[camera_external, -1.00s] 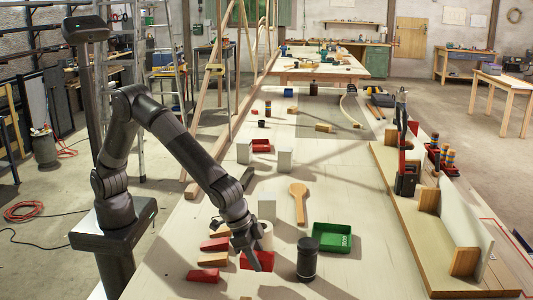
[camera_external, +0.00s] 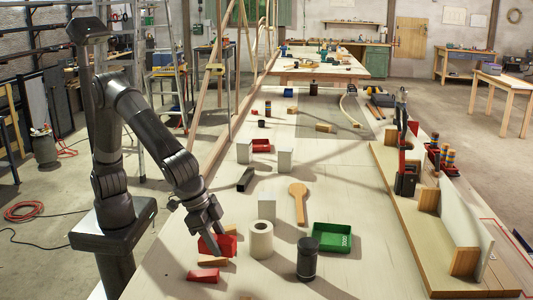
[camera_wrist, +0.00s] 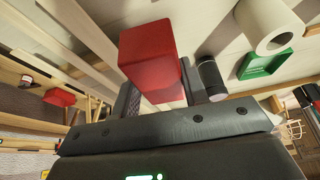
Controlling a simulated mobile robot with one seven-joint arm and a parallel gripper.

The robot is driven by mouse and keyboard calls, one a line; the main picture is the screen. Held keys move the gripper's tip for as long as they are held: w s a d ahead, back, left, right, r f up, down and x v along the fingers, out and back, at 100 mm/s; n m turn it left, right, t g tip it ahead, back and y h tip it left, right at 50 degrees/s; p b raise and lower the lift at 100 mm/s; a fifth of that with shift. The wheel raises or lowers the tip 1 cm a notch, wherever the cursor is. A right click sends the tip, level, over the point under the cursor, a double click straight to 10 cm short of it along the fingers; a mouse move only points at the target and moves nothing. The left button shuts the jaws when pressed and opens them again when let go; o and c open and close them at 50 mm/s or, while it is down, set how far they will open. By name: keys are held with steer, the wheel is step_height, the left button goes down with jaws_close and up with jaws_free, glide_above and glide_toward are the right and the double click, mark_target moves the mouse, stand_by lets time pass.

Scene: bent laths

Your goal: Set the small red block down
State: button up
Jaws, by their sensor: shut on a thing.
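The small red block (camera_external: 229,244) is between the fingers of my gripper (camera_external: 216,243), near the left edge of the long pale table in the external view. In the wrist view the red block (camera_wrist: 148,48) is large and close, its near end between the jaws. My gripper (camera_wrist: 150,108) is shut on it and points downward. I cannot tell whether the block touches the table or hangs just above it. The fingertips are partly hidden by the block and wrist.
A red wedge (camera_external: 203,275) and a wooden wedge (camera_external: 212,261) lie close in front of the held block. A white roll (camera_external: 261,240), a white block (camera_external: 267,206), a black cylinder (camera_external: 307,259) and a green tray (camera_external: 332,238) stand to the right.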

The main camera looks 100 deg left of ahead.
steer(key=r, duration=0.2)
steer(key=shift+w+a+r, duration=0.1)
steer(key=shift+a+r, duration=0.2)
steer(key=shift+a, duration=0.05)
steer(key=a+n+g+y, duration=0.25)
steer(key=a+n, duration=0.75)
steer(key=a, duration=1.1)
steer(key=n+g+y, duration=0.2)
steer(key=n+y, duration=0.1)
steer(key=n, duration=0.6)
glide_above(240, 201)
steer(key=d, duration=0.1)
steer(key=shift+h, duration=0.25)
step_height(240, 201, down, 12)
steer(key=shift+d+f, duration=0.1)
steer(key=shift+d, duration=0.05)
steer(key=shift+f, duration=2.05)
steer(key=shift+f, duration=0.15)
steer(key=o, duration=1)
